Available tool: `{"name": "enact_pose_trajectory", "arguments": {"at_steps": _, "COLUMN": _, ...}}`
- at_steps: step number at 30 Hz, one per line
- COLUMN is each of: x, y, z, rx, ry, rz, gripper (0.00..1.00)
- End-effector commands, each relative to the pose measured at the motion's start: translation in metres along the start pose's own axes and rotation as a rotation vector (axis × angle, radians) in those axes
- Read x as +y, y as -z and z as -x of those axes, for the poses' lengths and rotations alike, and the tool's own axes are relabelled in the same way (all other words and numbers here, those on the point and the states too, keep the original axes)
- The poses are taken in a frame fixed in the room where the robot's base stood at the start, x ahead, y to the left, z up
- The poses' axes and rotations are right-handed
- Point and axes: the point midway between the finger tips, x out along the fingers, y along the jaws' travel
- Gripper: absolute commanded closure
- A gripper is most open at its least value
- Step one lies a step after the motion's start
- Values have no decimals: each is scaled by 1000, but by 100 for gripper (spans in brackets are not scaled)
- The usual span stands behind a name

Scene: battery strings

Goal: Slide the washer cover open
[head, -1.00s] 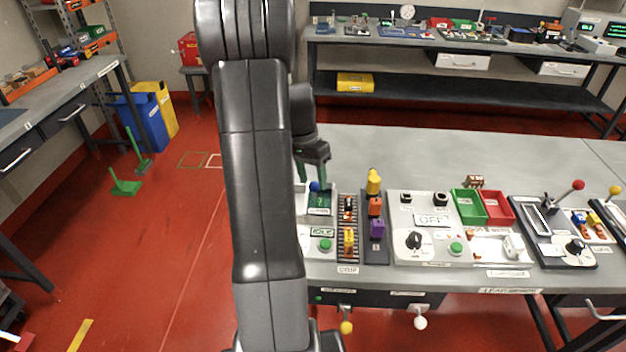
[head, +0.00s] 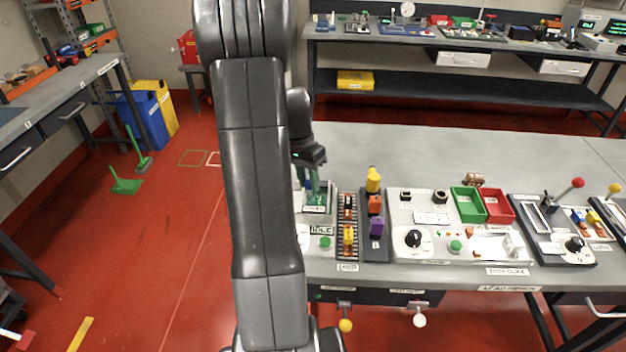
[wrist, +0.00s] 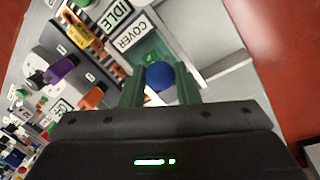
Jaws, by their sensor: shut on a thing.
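The washer cover is a green panel (wrist: 148,48) beside a COVER label (wrist: 136,31) in the wrist view. A round blue knob (wrist: 160,75) stands on it. My gripper (wrist: 160,92) has its two green fingers on either side of the knob and is shut on it. In the head view my gripper (head: 311,188) is down at the washer (head: 318,209), at the left end of the bench panels. The fingers and my arm hide part of the cover there, so I cannot tell how far open it is.
An IDLE sign (wrist: 119,14) and a green button (head: 325,242) are in front of the washer. A roller rack (head: 348,229) with small blocks is just right of it.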

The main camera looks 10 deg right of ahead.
Motion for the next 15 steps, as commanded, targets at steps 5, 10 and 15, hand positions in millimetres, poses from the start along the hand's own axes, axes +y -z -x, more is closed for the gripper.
{"name": "enact_pose_trajectory", "arguments": {"at_steps": 5, "x": -33, "y": -22, "z": 6, "rx": 2, "ry": 3, "rz": 6, "gripper": 100}}
{"name": "enact_pose_trajectory", "arguments": {"at_steps": 10, "x": -53, "y": -36, "z": 11, "rx": 3, "ry": 3, "rz": 4, "gripper": 100}}
{"name": "enact_pose_trajectory", "arguments": {"at_steps": 15, "x": -58, "y": -39, "z": 12, "rx": 2, "ry": 4, "rz": 1, "gripper": 100}}
